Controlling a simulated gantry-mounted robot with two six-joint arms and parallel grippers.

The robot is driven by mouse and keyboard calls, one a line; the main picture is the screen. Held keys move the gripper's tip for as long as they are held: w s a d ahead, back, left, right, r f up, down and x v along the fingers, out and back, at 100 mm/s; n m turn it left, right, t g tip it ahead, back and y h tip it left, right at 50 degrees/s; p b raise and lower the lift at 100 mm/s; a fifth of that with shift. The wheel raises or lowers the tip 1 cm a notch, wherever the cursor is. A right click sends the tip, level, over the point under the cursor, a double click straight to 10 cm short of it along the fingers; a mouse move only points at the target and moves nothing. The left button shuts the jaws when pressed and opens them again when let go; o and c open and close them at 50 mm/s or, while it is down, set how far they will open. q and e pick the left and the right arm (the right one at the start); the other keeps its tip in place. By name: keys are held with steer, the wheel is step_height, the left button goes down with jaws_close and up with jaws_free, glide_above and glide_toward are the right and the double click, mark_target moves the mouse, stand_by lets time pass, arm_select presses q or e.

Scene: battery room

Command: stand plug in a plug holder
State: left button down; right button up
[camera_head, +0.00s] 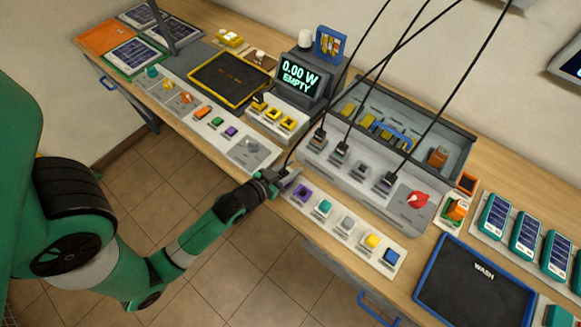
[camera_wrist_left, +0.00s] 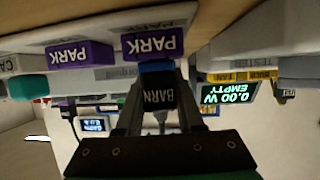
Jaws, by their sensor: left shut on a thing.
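My left gripper (camera_head: 284,174) is shut on a black plug labelled BARN (camera_wrist_left: 160,92), with a blue part at its far end. In the head view the gripper hides most of this plug, and a dark cable rises from it. The gripper is at the front of the bench, just left of the strip with a purple block (camera_head: 303,193). In the wrist view two purple PARK labels (camera_wrist_left: 152,42) (camera_wrist_left: 80,55) show beyond the plug; contact is unclear. A white block with yellow-framed sockets (camera_head: 272,115) stands behind and left. My right gripper is not in view.
A grey socket panel (camera_head: 362,185) holds several black plugs with hanging cables and a red knob (camera_head: 417,199). A display reading 0.00 W EMPTY (camera_head: 296,76) stands behind the yellow sockets. A black WASH tray (camera_head: 476,285) lies right. A switch strip (camera_head: 203,118) lies left.

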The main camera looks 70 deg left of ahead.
mark_target(281, 175)
arm_select(q)
steer(key=c, duration=0.8)
jaws_free()
steer(key=shift+s+d+r+p, duration=0.3)
steer(key=shift+s+p, duration=0.2)
steer(key=shift+p+v, duration=0.95)
steer(key=shift+v, duration=1.05)
steer(key=shift+p+v, duration=0.4)
steer(key=shift+v, duration=1.15)
steer(key=shift+s+d, duration=0.15)
steer(key=shift+s, duration=0.15)
steer(key=shift+v, duration=1)
steer(key=shift+r, duration=0.1)
